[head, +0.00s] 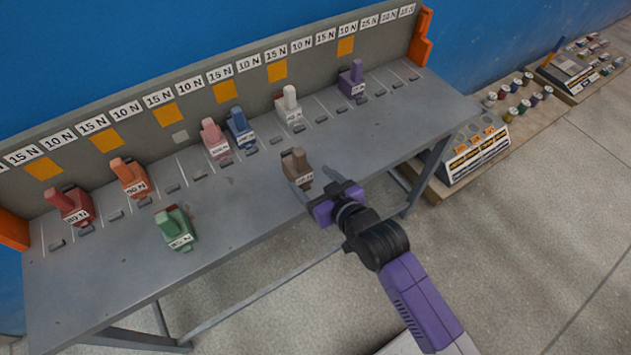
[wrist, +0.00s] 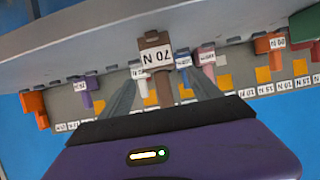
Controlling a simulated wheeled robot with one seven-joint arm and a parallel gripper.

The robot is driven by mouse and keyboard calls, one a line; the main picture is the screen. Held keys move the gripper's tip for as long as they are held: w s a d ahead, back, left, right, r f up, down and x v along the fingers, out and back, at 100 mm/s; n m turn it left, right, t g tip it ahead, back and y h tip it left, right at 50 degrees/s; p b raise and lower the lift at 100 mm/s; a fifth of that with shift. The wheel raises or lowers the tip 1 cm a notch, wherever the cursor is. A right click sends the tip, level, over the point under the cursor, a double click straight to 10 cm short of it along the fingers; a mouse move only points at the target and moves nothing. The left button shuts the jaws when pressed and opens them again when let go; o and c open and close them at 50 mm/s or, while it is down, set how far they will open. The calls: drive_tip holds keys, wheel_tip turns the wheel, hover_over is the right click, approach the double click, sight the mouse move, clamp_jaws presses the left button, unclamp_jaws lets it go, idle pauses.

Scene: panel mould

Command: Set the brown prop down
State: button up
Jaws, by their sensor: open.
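The brown prop (head: 295,164), with a white label, stands upright on the grey bench near its front edge. In the wrist view the brown prop (wrist: 153,40) appears upside down, and its label reads 70 N. My gripper (head: 316,184) is open at the front edge of the bench, with its fingers spread on either side of the prop. In the wrist view my gripper (wrist: 163,88) shows a gap between each finger and the prop. The prop's base is partly hidden in the head view, so exact contact is hard to see.
The bench (head: 250,204) also holds a green prop (head: 175,228) at front left. Red, orange, pink, blue, white and purple (head: 352,79) props stand along the back, before a labelled board. The bench top right of the brown prop is clear. Boxes (head: 480,150) sit on the right.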

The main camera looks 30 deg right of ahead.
drive_tip(key=shift+s+r, duration=0.15)
drive_tip(key=shift+s, duration=0.1)
drive_tip(key=shift+s, duration=0.4)
drive_tip(key=a+f+v, duration=0.1)
drive_tip(key=f+v, duration=0.1)
drive_tip(key=v, duration=1.1)
drive_tip(key=s+f+v, duration=0.1)
drive_tip(key=f+v, duration=0.1)
drive_tip(key=v, duration=1.1)
drive_tip(key=shift+s+a+t, duration=0.35)
drive_tip(key=shift+a+t, duration=0.05)
drive_tip(key=shift+o, duration=0.4)
drive_tip(key=s+a+r, duration=0.1)
drive_tip(key=s+r, duration=0.5)
drive_tip(key=shift+r, duration=0.35)
